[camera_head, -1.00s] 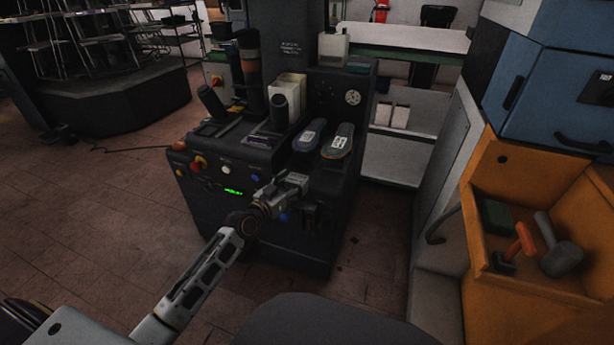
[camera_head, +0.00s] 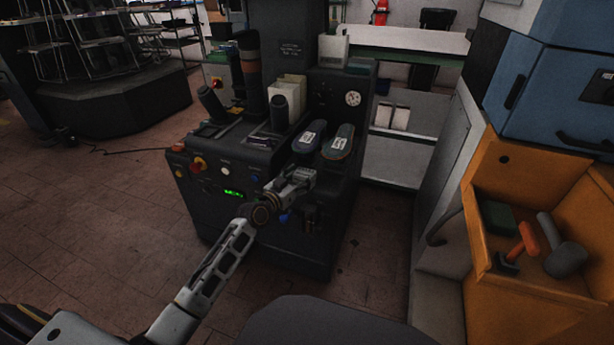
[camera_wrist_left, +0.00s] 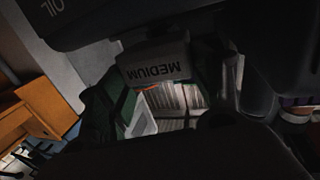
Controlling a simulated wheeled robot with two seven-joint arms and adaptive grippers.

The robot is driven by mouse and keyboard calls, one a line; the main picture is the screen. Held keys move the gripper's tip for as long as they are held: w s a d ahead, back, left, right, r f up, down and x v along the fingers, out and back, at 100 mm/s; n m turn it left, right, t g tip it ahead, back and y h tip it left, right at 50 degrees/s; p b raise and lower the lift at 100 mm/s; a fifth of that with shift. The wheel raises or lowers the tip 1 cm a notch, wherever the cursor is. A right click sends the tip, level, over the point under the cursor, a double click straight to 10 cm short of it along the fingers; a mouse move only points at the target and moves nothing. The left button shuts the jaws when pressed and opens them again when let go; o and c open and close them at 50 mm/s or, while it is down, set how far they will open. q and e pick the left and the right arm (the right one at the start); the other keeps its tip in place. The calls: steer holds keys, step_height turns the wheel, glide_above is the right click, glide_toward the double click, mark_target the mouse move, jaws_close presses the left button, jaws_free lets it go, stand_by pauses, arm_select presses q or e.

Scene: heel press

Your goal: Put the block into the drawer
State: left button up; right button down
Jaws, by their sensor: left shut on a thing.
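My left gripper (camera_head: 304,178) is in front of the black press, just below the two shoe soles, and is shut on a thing. In the left wrist view, a grey block marked "MEDIUM" (camera_wrist_left: 157,64) shows upside down in the middle; it appears to be the held block, though its grip is partly hidden in shadow. In the head view the block is too small and dark to make out. The orange drawer (camera_head: 478,262) stands open at the right, well apart from the gripper. My right gripper is out of view.
The drawer holds a dark green box (camera_head: 497,216), an orange-handled hammer (camera_head: 527,240) and a grey mallet (camera_head: 562,256). The black press (camera_head: 265,235) has knobs and levers. A blue cabinet (camera_head: 555,90) sits above the drawer. Floor shows between press and drawer.

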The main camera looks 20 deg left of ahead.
mark_target(307, 171)
arm_select(q)
steer(key=shift+w+d+r, duration=0.1)
steer(key=shift+w+d, duration=0.05)
steer(key=shift+w, duration=0.4)
steer(key=shift+b+x, duration=0.45)
steer(key=shift+x, duration=0.7)
steer(key=shift+w, duration=0.25)
steer(key=shift+s+f+b, duration=0.1)
steer(key=shift+f+b, duration=0.45)
steer(key=shift+f, duration=0.2)
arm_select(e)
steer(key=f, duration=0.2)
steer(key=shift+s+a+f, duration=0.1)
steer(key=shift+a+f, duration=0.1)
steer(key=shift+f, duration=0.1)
arm_select(q)
steer(key=shift+f, duration=0.15)
steer(key=o, duration=1.6)
steer(key=shift+o, duration=0.4)
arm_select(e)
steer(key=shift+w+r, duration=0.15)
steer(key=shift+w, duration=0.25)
